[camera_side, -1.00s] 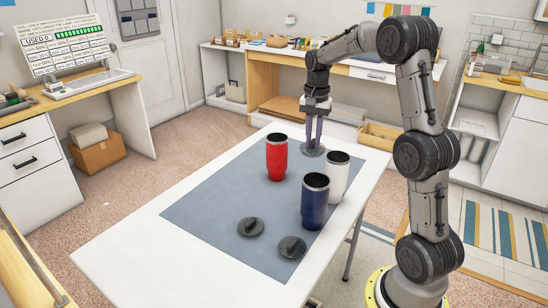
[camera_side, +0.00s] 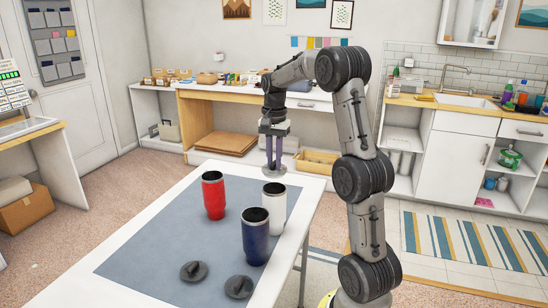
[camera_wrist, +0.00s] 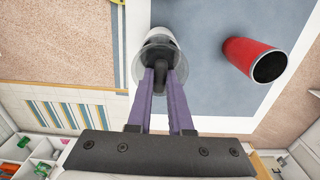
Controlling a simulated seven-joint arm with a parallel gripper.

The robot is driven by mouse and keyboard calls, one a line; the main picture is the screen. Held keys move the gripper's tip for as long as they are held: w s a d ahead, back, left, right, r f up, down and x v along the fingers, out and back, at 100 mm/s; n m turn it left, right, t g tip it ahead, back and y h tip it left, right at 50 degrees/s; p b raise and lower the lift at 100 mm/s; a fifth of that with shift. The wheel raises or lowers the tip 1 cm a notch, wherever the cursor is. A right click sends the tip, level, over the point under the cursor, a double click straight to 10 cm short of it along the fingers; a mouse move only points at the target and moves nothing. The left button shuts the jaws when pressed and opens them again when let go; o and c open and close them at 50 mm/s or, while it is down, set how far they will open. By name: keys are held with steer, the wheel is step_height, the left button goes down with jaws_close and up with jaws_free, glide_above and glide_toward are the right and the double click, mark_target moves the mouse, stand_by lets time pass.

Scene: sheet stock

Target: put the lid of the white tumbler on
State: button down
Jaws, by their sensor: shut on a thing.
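The white tumbler (camera_side: 276,208) stands upright on the grey-blue mat, its dark open top facing up. My gripper (camera_side: 273,162) is shut on a grey lid (camera_side: 269,171), held level just above the white tumbler's mouth, with a small gap in the side view. In the wrist view my gripper (camera_wrist: 160,72) pinches the dark knob of the lid. The lid and fingers hide most of what lies beneath, and a pale round rim shows around them. I cannot tell exact centring.
An open red tumbler (camera_side: 213,197) stands to the left of the white one, and an open dark blue tumbler (camera_side: 255,238) stands close in front. Two grey lids (camera_side: 193,271) (camera_side: 238,286) lie on the mat (camera_side: 150,245) near its front. The mat's left part is clear.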

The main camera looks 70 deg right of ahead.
steer(key=shift+f, duration=2.8)
steer(key=shift+f, duration=0.3)
stand_by(0.7)
steer(key=c, duration=0.8)
jaws_free()
steer(key=shift+o, duration=0.4)
steer(key=o, duration=0.4)
steer(key=shift+o, duration=0.2)
steer(key=shift+r, duration=0.1)
steer(key=shift+r, duration=3.45)
